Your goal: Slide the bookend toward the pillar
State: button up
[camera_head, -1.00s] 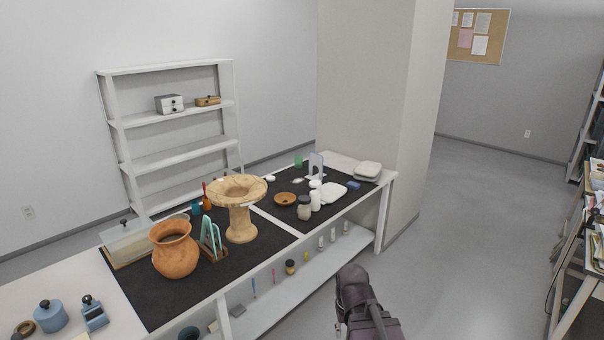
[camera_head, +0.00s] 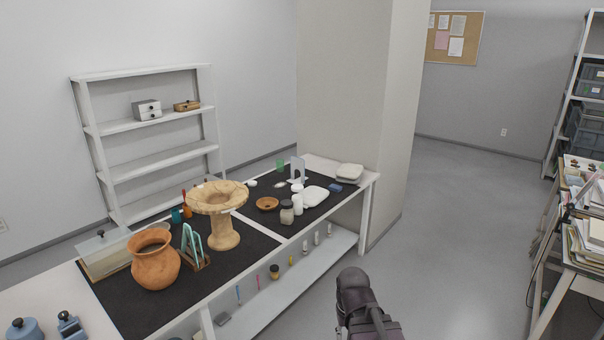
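The bookend appears to be the pale bluish-white upright plate (camera_head: 297,170) near the far end of the table's black mat. It stands upright, with small white items and jars in front of it. The pillar (camera_head: 345,90) is a broad grey-beige column rising behind and to the right of it, at the table's far right end. A gap with part of the table shows between the two. A dark part of my arm (camera_head: 357,300) shows at the bottom centre, well short of the bookend. My gripper's fingers are not visible.
The long table (camera_head: 366,181) also bears a terracotta pot (camera_head: 154,260), a stemmed bowl (camera_head: 222,215), a brown dish (camera_head: 267,204) and a white folded-looking item (camera_head: 349,171). A cluttered table (camera_head: 568,278) stands at right. Open floor (camera_head: 450,240) lies between them.

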aim_at(296, 162)
jog(key=i, duration=0.9)
jog(key=z, duration=1.85)
jog(key=i, duration=0.4)
jog(key=u, duration=0.4)
